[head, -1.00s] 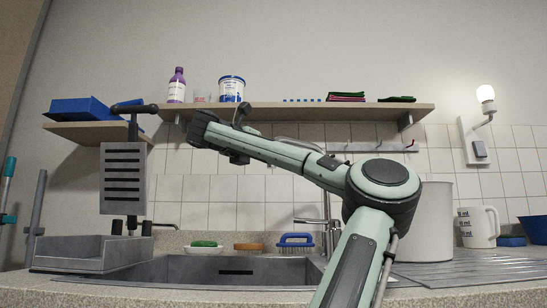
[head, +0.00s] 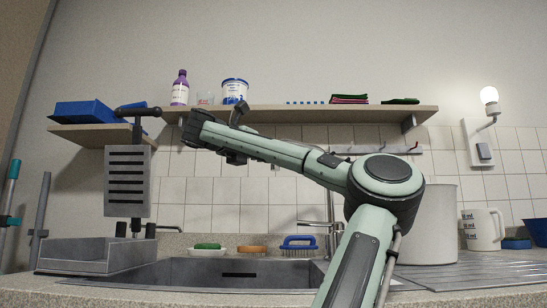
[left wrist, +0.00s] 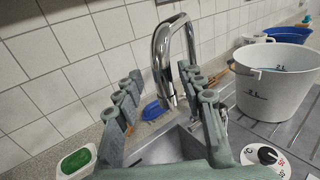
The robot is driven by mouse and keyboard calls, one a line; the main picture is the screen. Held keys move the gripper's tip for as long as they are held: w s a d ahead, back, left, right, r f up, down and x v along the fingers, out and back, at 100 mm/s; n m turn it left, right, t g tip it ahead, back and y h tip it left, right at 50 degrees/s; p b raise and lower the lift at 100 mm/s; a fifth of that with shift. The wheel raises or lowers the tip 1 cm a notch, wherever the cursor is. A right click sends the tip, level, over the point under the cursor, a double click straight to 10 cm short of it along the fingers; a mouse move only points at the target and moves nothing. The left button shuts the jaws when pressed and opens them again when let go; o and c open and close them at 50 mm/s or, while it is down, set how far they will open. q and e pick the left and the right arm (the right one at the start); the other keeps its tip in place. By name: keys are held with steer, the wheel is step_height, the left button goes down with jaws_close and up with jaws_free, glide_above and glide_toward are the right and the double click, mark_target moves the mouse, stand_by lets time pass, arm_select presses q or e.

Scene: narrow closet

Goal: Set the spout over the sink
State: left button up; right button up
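The chrome tap (head: 329,213) stands behind the sink (head: 230,272) in the head view; my arm hides its upper part. In the left wrist view the tap's spout (left wrist: 161,65) is a tall arch with its end hanging down towards the near side, above or close to the sink's edge (left wrist: 165,147). I cannot tell exactly how far over the basin it hangs. My left gripper (left wrist: 163,98) is open, with its fingers spread to both sides of the spout in the picture. I see no contact. My right gripper is in no view.
A white bucket (head: 428,225) stands right of the tap, by a measuring jug (head: 482,229). A green sponge (head: 207,245) and brushes (head: 298,242) line the sink's back edge. A shelf (head: 300,113) runs above. A slotted grey panel (head: 126,180) stands at left.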

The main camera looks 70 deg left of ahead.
arm_select(q)
steer(key=v, duration=1)
steer(key=shift+s, duration=0.2)
steer(key=shift+d, duration=0.1)
